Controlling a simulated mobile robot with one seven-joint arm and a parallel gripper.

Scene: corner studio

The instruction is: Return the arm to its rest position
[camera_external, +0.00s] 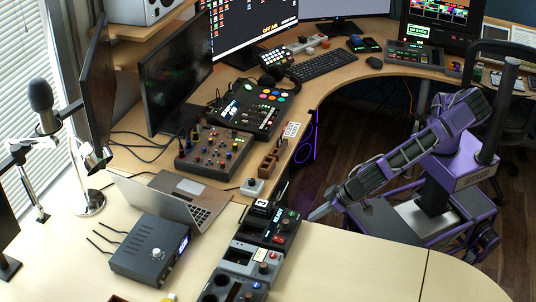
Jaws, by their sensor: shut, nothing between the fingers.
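My purple and grey arm reaches from its base at the right toward the lower left in the external view. My gripper (318,212) is at the arm's lower left end, near the inner edge of the pale desk (345,262). It is shut and empty. It is to the right of the row of dark pedal-like boxes on the desk. Whether the gripper is over the desk or just beside its edge is hard to tell.
A black box with a red button (280,238) is the nearest object to my gripper. A laptop (165,203), a grey device (150,248), mixers (215,152) and a keyboard (322,64) are on the desks. Dark floor (345,135) lies open beyond the arm.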

